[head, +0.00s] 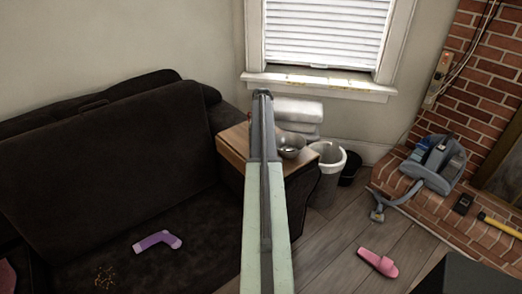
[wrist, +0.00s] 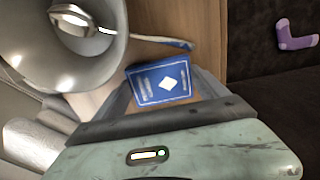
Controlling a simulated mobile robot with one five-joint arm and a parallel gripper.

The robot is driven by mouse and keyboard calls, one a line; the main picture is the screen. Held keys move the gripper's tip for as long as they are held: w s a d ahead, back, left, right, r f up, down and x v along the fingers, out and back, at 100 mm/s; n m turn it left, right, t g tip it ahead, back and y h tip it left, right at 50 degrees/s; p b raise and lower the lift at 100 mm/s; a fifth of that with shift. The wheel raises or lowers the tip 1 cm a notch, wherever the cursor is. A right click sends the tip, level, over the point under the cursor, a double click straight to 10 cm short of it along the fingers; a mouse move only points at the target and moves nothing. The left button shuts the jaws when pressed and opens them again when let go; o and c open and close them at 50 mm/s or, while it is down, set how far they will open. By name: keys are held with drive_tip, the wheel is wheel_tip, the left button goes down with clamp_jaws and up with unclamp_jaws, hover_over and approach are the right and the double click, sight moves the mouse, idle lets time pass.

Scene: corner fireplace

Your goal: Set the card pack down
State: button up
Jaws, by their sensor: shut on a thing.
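The card pack (wrist: 160,82) is a blue box with a white diamond on its face. In the wrist view it sits between the grey fingers of my gripper (wrist: 163,92), which is shut on it. Behind it is the wooden top of a small side table (wrist: 205,22), also seen in the head view (head: 234,143). I cannot tell whether the pack touches the table.
A metal bowl (head: 291,145) stands close to the pack, at upper left in the wrist view (wrist: 95,65). A white roll (head: 299,108) lies behind it. A dark sofa (head: 110,170) with a purple sock (head: 158,241) is left; a bin (head: 327,177) is right.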

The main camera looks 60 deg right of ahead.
drive_tip(key=shift+f, duration=0.25)
drive_tip(key=o, duration=1.3)
drive_tip(key=shift+r, duration=0.1)
drive_tip(key=shift+r, duration=0.1)
wheel_tip(320, 180, up, 12)
drive_tip(key=p, duration=1.2)
drive_tip(key=shift+r+p, duration=0.15)
drive_tip(key=shift+p, duration=0.15)
